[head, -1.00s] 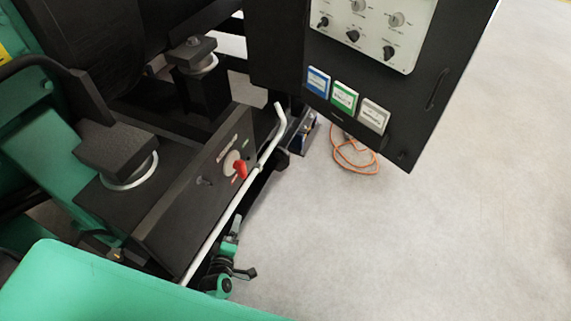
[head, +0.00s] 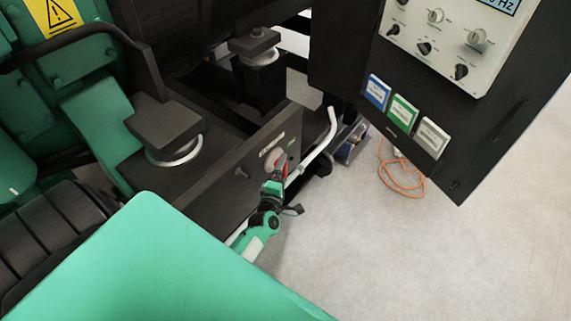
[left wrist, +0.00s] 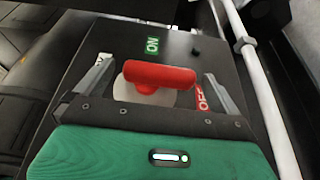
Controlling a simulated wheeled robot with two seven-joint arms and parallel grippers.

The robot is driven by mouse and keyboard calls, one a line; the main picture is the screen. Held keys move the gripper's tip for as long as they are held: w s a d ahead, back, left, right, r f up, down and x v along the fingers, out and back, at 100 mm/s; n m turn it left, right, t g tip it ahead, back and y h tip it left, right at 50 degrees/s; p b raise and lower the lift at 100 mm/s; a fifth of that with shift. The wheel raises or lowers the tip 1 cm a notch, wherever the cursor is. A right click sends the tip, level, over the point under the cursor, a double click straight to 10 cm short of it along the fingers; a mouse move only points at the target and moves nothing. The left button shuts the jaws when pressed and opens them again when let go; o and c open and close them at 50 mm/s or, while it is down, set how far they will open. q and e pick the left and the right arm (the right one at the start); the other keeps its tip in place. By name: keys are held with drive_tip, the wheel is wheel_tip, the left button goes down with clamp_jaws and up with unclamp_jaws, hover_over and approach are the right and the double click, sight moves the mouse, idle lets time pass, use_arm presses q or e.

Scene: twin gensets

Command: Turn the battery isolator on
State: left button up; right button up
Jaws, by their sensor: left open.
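The battery isolator is a red handle (left wrist: 158,76) on a pale round plate, set in a dark panel (head: 225,184). In the left wrist view a green ON label (left wrist: 152,45) lies beyond the handle and a red OFF label (left wrist: 201,97) lies to its right. The handle lies roughly crosswise in that view. My left gripper (left wrist: 160,88) is open, with one finger on each side of the handle; I cannot tell whether either touches it. In the head view my left gripper (head: 279,178) is in front of the isolator and hides much of it. My right gripper is not in view.
A white rail (head: 318,141) runs close beside the isolator panel. A black control cabinet (head: 470,131) with knobs hangs to the right. An orange cable (head: 403,190) lies on the pale floor (head: 400,265). Green and black machinery fills the left.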

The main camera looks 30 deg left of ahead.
sight(283, 172)
use_arm(q)
drive_tip(key=shift+x, duration=1.9)
drive_tip(key=shift+c, duration=0.2)
drive_tip(key=c, duration=0.9)
drive_tip(key=shift+f, duration=0.1)
